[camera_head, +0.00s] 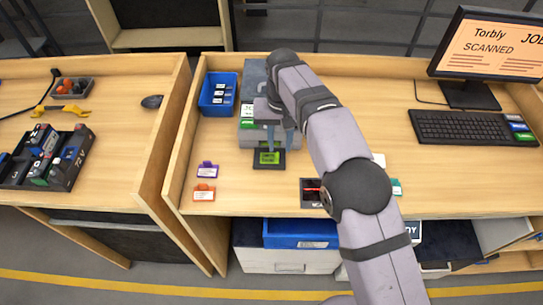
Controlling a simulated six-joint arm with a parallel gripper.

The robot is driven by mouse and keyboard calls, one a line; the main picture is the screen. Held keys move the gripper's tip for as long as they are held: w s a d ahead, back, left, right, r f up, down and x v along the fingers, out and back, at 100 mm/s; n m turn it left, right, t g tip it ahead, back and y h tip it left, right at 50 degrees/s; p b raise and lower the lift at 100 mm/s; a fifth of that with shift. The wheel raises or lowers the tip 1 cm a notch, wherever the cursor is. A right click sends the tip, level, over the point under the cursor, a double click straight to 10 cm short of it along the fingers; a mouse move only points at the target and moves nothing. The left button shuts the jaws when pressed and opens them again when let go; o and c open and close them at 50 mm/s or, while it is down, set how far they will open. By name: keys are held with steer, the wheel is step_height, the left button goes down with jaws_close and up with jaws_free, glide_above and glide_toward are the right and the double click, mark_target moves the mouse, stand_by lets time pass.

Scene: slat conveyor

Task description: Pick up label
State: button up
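My gripper (280,141) points down over the workbench, in front of a grey box-shaped machine (257,76). Its two bluish fingers are apart, with nothing visible between them. Just below the fingertips, a small green label-like piece (268,159) with dark marks lies on a dark pad (256,165) at the machine's front. The left finger is close to its top edge; I cannot tell whether they touch. My arm hides part of the machine and the bench behind it.
A blue bin (205,104) with white-marked items stands left of the machine. Purple (207,171) and orange (203,194) tags lie front left. A scanner (311,199) with a red line sits front centre. A keyboard (459,127) and monitor (488,48) stand right.

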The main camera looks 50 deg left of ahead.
mark_target(278, 156)
steer(key=f+p, duration=0.2)
steer(key=f, duration=0.1)
steer(key=shift+s+a+f, duration=0.2)
steer(key=shift+f, duration=0.1)
steer(key=shift+f+p, duration=0.35)
steer(key=shift+f, duration=0.25)
jaws_close()
